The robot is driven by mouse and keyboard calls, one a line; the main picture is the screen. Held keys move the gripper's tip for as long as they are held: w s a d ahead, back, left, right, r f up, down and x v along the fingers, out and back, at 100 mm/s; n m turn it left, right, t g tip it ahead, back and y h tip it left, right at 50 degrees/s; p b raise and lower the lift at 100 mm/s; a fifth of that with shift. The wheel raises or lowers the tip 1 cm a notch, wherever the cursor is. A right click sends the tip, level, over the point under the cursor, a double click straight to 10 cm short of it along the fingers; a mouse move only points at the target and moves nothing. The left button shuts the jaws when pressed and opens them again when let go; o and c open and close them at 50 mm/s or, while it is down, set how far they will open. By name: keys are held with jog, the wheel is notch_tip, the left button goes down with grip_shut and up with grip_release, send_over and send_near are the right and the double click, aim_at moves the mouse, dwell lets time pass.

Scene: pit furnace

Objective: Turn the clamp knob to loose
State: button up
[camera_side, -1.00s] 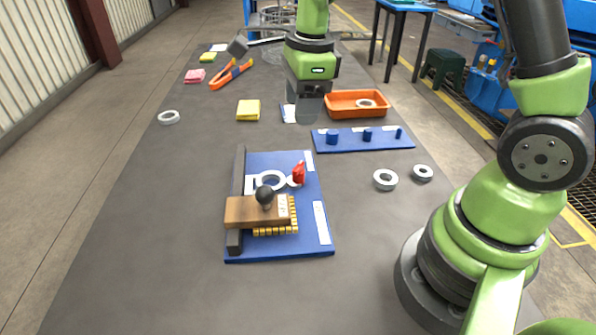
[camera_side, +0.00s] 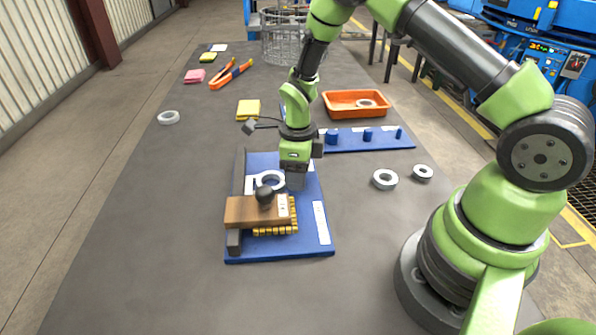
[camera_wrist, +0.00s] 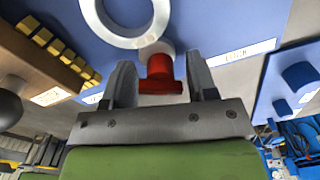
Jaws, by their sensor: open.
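The red clamp knob (camera_wrist: 160,78) shows in the wrist view, with a red bar across its near end. It stands beside a pale ring (camera_wrist: 128,22) on the blue board (camera_side: 282,248). My gripper (camera_wrist: 163,82) is open, with one finger on each side of the knob. I cannot tell whether the fingers touch it. In the side view my gripper (camera_side: 296,185) points down at the right of the ring (camera_side: 269,181) and hides the knob. White labels lie on the board; one (camera_wrist: 240,52) is beside the knob, its print too small to read surely.
A wooden block (camera_side: 243,211) with a black ball handle (camera_side: 264,194) and yellow bristles sits left of my gripper. A blue strip with pegs (camera_side: 350,146) lies behind to the right. Loose rings (camera_side: 385,179) and an orange tray (camera_side: 357,103) are further right. The front table is clear.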

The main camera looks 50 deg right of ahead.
jog(key=shift+f, duration=0.2)
jog(key=shift+c, duration=0.2)
jog(key=c, duration=0.6)
jog(key=shift+n, duration=0.3)
jog(key=n, duration=0.3)
jog(key=shift+n, duration=1.9)
